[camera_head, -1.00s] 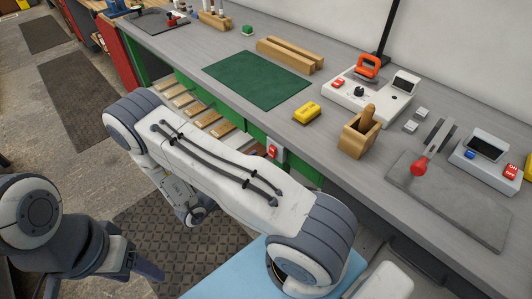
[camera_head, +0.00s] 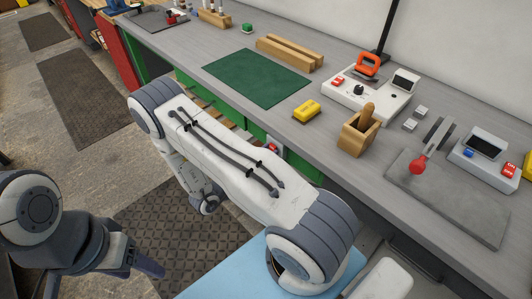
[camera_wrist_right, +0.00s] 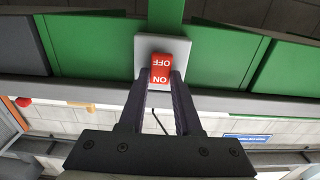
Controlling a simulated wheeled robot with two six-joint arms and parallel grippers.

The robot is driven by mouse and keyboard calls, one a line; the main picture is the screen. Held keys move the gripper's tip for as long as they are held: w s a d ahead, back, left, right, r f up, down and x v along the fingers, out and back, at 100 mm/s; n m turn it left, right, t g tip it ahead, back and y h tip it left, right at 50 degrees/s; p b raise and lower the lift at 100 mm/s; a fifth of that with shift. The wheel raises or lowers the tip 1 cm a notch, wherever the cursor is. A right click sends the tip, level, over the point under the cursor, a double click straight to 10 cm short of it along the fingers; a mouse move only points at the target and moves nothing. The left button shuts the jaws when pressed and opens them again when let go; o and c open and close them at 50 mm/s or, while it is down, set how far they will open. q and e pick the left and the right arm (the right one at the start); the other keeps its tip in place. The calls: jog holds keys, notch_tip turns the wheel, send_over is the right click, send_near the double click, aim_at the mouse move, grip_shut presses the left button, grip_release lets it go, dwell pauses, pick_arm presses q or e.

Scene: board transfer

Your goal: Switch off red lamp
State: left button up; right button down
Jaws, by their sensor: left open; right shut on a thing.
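A red rocker switch marked ON and OFF (camera_wrist_right: 169,69) sits on a white plate (camera_wrist_right: 147,47) on the green bench front. In the head view, the switch (camera_head: 272,147) shows partly behind my right arm. In the right wrist view, my right gripper (camera_wrist_right: 164,80) has its dark fingers at both sides of the switch's ON end, shut on it. The head view hides this gripper behind my arm. My left gripper (camera_head: 147,264) is at the lower left, away from the bench, open and empty. I cannot make out a red lamp for certain.
The bench top holds a green mat (camera_head: 257,77), a yellow block (camera_head: 307,111), a wooden box (camera_head: 359,137), a white control unit (camera_head: 345,94), a red-knobbed lever (camera_head: 418,166) and a grey unit with a screen (camera_head: 484,163). Open floor lies left of the bench.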

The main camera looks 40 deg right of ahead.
jog(key=h+b, duration=0.1)
jog(key=b, duration=0.1)
jog(key=f+h+b, duration=0.1)
jog(key=b, duration=0.1)
jog(key=shift+f+h+b, duration=0.25)
jog(key=shift+h+b, duration=0.15)
jog(key=shift+r+h+b, duration=0.15)
jog(key=shift+h+b, duration=0.15)
jog(key=shift+h, duration=0.1)
jog(key=shift+r, duration=0.1)
jog(key=c, duration=0.6)
grip_release()
jog(key=b+v, duration=0.1)
jog(key=v, duration=0.9)
jog(key=shift+a+b, duration=0.25)
jog(key=shift+b, duration=0.15)
jog(key=shift+s+t, duration=0.1)
jog(key=shift+t, duration=0.2)
